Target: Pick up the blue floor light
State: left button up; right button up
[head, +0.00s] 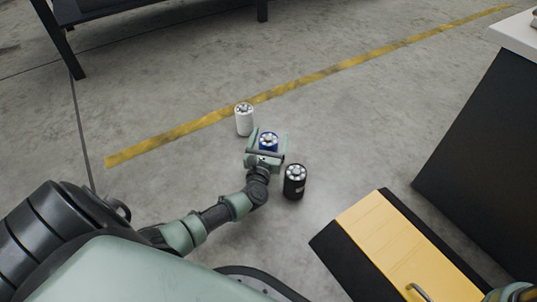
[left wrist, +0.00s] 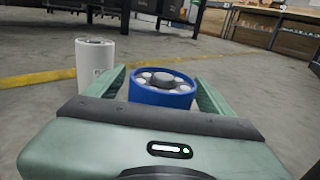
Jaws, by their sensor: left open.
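The blue floor light (head: 268,140) stands upright on the concrete floor, a short cylinder with a ring of pale lamps on top. My left gripper (head: 268,138) is open around it, one finger on each side. In the left wrist view the blue floor light (left wrist: 163,88) sits between the green fingers of the gripper (left wrist: 165,84); its lower part is hidden behind the gripper body. I cannot tell whether the fingers touch it. A white floor light (head: 244,120) stands just behind and left, also seen in the left wrist view (left wrist: 96,65). A black floor light (head: 294,182) stands to the front right.
A yellow line (head: 300,80) crosses the floor behind the lights. A yellow-topped cabinet with a handle (head: 390,240) is at lower right, near a dark counter (head: 480,150). A dark bench frame (head: 150,8) stands at the back left. The floor between is clear.

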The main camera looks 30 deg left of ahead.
pick_arm(q)
jog(key=shift+w, duration=0.1)
grip_shut()
jog(key=shift+r, duration=0.1)
jog(key=shift+r, duration=0.1)
